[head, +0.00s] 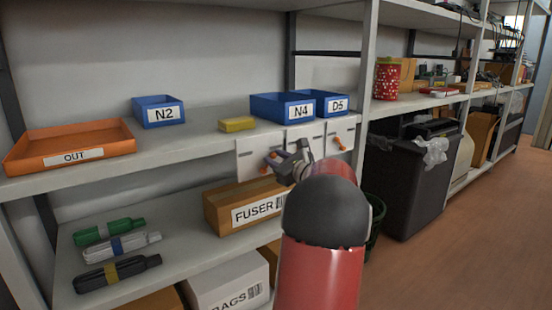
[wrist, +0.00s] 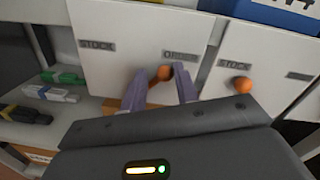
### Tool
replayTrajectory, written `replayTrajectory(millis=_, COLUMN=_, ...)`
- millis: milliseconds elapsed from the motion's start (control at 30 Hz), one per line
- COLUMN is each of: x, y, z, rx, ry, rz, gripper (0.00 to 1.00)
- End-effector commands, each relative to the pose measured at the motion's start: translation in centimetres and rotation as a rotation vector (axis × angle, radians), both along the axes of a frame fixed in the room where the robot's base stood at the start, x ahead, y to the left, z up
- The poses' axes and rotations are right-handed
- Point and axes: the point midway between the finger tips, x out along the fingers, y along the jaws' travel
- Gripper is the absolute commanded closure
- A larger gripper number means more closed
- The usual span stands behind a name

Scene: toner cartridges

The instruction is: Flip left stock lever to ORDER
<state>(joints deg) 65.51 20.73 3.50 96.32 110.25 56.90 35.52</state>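The left stock lever is an orange knob (wrist: 163,73) on the left white panel (wrist: 125,30). That panel carries a STOCK label (wrist: 97,45) at left and an ORDER label (wrist: 180,55) at right. The knob sits just below and left of the ORDER label. In the head view the left panel (head: 248,150) hangs at the shelf edge, with its orange knob (head: 272,156) beside my gripper (head: 283,160). In the wrist view my gripper (wrist: 160,78) has its fingers apart, one on each side of the knob. Contact cannot be told.
A neighbouring panel has its own orange knob (wrist: 243,84) under a STOCK label. A right panel knob (head: 340,142) shows in the head view. Blue bins (head: 283,107) and a yellow block (head: 237,124) stand above. A FUSER box (head: 225,207) sits below.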

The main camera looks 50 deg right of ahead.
Motion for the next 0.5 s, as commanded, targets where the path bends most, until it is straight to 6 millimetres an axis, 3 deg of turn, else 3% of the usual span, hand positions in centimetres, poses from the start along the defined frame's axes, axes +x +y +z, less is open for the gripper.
replayTrajectory(millis=33, x=-0.20, y=-0.26, z=-1.07, rx=0.009, ry=0.016, rz=-0.006, gripper=0.64)
replayTrajectory(millis=167, x=-0.18, y=-0.23, z=-1.03, rx=0.009, ry=0.015, rz=-0.006, gripper=0.47)
replayTrajectory(millis=500, x=-0.26, y=-0.10, z=-0.58, rx=0.005, ry=0.009, rz=-0.003, gripper=0.47)
